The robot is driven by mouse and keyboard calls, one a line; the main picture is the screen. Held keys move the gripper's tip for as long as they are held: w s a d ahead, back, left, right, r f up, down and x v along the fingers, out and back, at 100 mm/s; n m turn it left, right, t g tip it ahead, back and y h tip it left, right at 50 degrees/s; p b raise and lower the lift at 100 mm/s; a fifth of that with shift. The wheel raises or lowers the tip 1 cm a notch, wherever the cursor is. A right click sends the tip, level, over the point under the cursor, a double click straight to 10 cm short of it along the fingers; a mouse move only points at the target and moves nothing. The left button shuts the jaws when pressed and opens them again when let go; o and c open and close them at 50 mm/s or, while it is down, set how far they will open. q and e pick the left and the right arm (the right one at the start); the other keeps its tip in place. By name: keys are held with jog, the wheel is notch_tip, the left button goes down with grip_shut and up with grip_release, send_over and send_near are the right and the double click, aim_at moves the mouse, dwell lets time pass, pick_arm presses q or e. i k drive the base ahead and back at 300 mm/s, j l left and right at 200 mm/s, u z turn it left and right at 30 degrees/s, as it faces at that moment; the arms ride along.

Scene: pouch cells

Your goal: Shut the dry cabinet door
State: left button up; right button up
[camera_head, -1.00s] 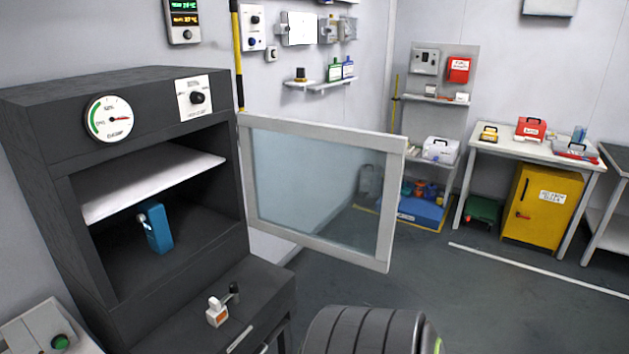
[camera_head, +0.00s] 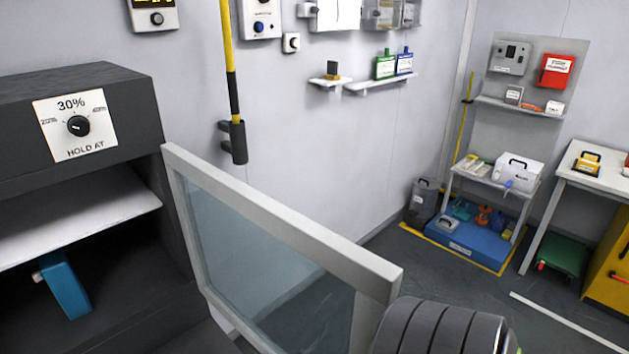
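The dry cabinet (camera_head: 120,150) is dark grey and stands at the left, with its front open. Its door (camera_head: 285,225), a light grey frame around a glass pane, stands wide open, swung out from the right side of the opening. A white shelf (camera_head: 75,215) and a blue pouch-like item (camera_head: 64,285) are inside the cabinet. A dark ribbed part of my arm shows at the bottom right, at the door's free lower corner; whether it touches the door cannot be told. Neither gripper's fingers are in view.
A black and yellow pole (camera_head: 230,80) hangs on the wall behind the door. A small wall shelf (camera_head: 378,86) holds bottles. A shelving rack (camera_head: 488,190) and a white table (camera_head: 590,170) stand at the right. Open floor (camera_head: 450,300) lies right of the door.

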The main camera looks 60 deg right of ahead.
aim_at(376, 281)
jog(key=k+l, duration=0.1)
jog(key=l, duration=1.65)
jog(key=k, duration=0.05)
